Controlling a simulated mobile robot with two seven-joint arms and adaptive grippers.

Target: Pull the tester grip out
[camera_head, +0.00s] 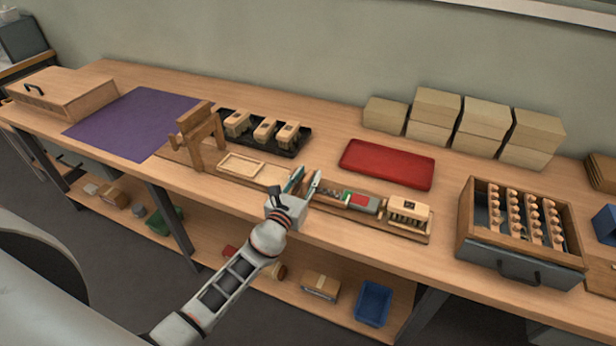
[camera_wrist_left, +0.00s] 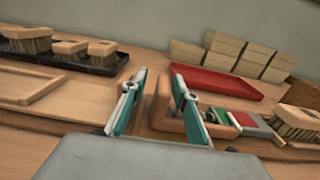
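The tester is a low grey unit (camera_head: 368,204) with green and red patches, on a wooden board towards the front of the bench. In the left wrist view its grey end (camera_wrist_left: 252,122) lies right of the fingers. A brown wooden piece (camera_wrist_left: 163,104), possibly the tester grip, shows between and beyond the fingers; I cannot tell if they touch it. My left gripper (camera_head: 306,181) is open at the tester's left end, its teal-lined fingers apart. A brush block (camera_head: 408,211) stands bristles down at the tester's right end. My right gripper is out of view.
A red tray (camera_head: 387,164) lies behind the tester. A black tray (camera_head: 288,145) with brushes and a wooden stand (camera_head: 200,136) are to the left. A wooden crate (camera_head: 466,213) of brush parts stands right. Stacked boxes (camera_head: 433,106) line the wall.

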